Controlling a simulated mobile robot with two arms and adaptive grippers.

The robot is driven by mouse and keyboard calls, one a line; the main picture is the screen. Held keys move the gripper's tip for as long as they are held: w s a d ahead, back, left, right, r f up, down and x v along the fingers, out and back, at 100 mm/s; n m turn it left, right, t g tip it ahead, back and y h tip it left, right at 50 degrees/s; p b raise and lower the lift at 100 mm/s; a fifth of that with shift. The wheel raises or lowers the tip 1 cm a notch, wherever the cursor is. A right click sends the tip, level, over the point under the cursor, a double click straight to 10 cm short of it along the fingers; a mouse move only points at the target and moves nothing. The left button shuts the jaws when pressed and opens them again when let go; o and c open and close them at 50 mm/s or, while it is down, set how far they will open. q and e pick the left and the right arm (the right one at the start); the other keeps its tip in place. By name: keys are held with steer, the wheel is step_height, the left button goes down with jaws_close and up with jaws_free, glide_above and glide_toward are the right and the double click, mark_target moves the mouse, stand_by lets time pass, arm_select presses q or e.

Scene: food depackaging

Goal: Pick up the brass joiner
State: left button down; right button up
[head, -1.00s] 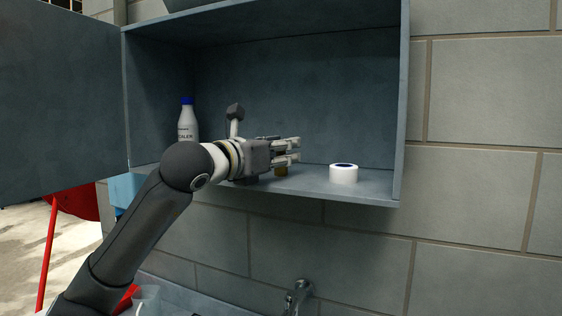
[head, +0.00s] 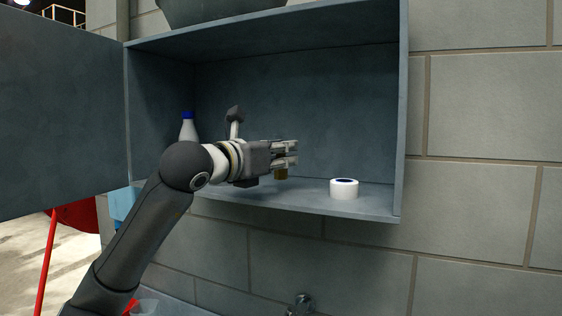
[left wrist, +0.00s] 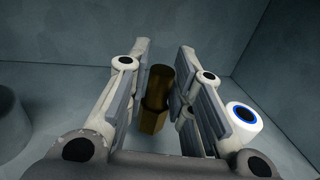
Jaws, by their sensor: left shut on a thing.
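The brass joiner (head: 281,174) is a small golden-brown piece, seen inside the open wall cabinet just under my left gripper's fingers. In the left wrist view the joiner (left wrist: 157,100) stands between the two finger pads, dark at its far end and brighter at its near end. My left gripper (head: 292,153) reaches into the cabinet from the left, its fingers pointing right, and is shut on the joiner. It holds the joiner a little above the shelf. The fingers hide the joiner's upper part in the head view. My right gripper is not in view.
A white roll with a blue ring (head: 344,188) stands on the shelf to the right. A white bottle with a blue cap (head: 188,128) stands at the left, partly behind my arm. The cabinet door (head: 62,110) is open at the left. A tap (head: 301,303) is below.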

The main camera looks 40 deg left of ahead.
arm_select(q)
steer(key=s+r, duration=1)
steer(key=s, duration=0.4)
steer(key=shift+d+r, duration=0.3)
steer(key=shift+d, duration=0.05)
